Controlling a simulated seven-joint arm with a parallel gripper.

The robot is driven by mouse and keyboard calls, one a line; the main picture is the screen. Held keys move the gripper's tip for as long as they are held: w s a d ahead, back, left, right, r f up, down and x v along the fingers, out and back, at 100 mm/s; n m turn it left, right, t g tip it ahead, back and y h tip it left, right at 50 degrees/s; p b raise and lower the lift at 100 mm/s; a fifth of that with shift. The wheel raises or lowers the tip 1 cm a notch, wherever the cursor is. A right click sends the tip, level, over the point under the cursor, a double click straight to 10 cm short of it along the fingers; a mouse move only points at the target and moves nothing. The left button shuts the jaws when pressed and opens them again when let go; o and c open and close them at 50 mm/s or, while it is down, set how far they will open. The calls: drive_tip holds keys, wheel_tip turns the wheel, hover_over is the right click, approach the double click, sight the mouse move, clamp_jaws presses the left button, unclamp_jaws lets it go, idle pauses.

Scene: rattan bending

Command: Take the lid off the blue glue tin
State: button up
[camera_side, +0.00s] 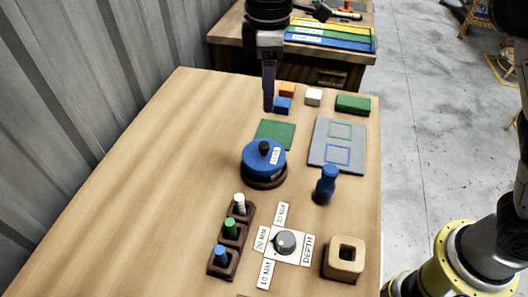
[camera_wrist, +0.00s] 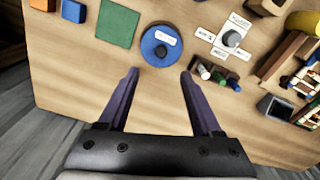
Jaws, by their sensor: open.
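My gripper (camera_side: 268,108) hangs above the far part of the table, behind the tin in the side view. In the wrist view its two fingers (camera_wrist: 160,74) are apart with nothing between them.
A green square (camera_side: 275,134) lies behind the tin. A peg rack (camera_side: 232,234), depth dial (camera_side: 285,242) and wooden block (camera_side: 345,259) stand in front. The table's left side is clear.

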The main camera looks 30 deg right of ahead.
sight(265, 144)
drive_tip(key=f, duration=1.4)
drive_tip(key=shift+a, duration=0.3)
clamp_jaws()
